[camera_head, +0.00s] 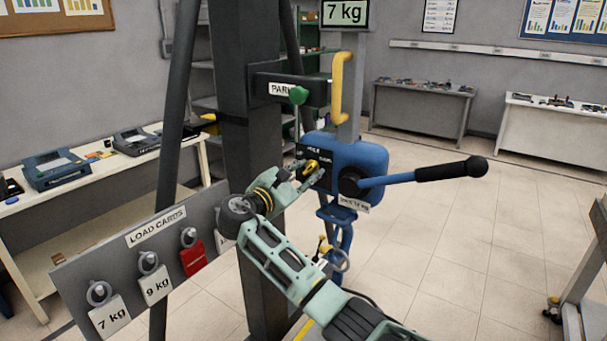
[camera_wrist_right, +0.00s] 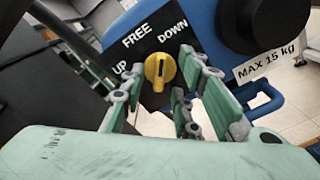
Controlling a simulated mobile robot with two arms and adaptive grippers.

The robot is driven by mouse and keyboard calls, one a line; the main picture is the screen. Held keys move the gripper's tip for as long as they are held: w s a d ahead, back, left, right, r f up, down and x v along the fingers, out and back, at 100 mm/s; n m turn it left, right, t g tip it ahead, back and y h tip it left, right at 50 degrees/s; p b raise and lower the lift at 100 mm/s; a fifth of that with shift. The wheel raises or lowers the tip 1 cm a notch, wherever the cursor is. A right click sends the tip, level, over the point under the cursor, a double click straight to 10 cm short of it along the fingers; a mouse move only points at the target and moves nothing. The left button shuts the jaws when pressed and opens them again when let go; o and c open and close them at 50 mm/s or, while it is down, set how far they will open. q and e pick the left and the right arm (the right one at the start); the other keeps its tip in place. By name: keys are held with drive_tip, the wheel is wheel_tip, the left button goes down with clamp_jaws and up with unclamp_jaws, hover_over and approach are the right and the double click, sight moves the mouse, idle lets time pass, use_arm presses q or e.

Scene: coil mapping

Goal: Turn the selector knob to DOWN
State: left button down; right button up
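The yellow selector knob (camera_wrist_right: 160,71) sits on a black plate marked UP, FREE and DOWN on the blue winch housing (camera_head: 365,166). In the wrist view its raised bar stands nearly upright, with its top toward the space between FREE and DOWN. The knob (camera_head: 311,166) is small and partly hidden in the head view. My right gripper (camera_wrist_right: 158,84) is open, with a finger on either side of the knob and visible gaps between. In the head view my right gripper (camera_head: 306,174) reaches the plate from the left. My left gripper is not in view.
A blue crank lever with a black grip (camera_head: 450,171) sticks out right of the housing. A green-knobbed PARK bracket (camera_head: 285,89) and yellow handle (camera_head: 338,90) are above. The load cards board (camera_head: 120,262) stands lower left. A dark column (camera_head: 245,130) rises behind my wrist.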

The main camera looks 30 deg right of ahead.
drive_tip(key=v, duration=1.2)
wheel_tip(320, 180, down, 18)
drive_tip(key=w+n+t+y, duration=0.2)
drive_tip(key=w+y, duration=0.1)
drive_tip(key=y, duration=0.1)
drive_tip(key=s+a+f+g+y+b, duration=0.1)
drive_tip(key=s+f+y, duration=0.15)
drive_tip(key=f, duration=0.95)
drive_tip(key=s+a+f+g+y, duration=0.15)
drive_tip(key=s+f, duration=0.25)
drive_tip(key=f, duration=0.9)
drive_tip(key=s+a+f+m+g+y, duration=0.25)
drive_tip(key=s+f+y, duration=0.25)
drive_tip(key=s+f, duration=1.3)
drive_tip(key=s+a+f+m+g+y, duration=0.1)
drive_tip(key=s+f+m, duration=0.2)
drive_tip(key=s, duration=0.8)
drive_tip(key=s+a+f+m+g+y+b, duration=0.1)
drive_tip(key=s+f+m, duration=0.3)
drive_tip(key=s+f, duration=0.4)
drive_tip(key=s+a+f+m+y, duration=0.1)
drive_tip(key=s+f+m, duration=0.3)
drive_tip(key=s, duration=1.2)
wheel_tip(320, 180, down, 2)
drive_tip(key=shift+f+g+y, duration=0.2)
drive_tip(key=shift+g+y, duration=0.1)
drive_tip(key=shift+g, duration=0.1)
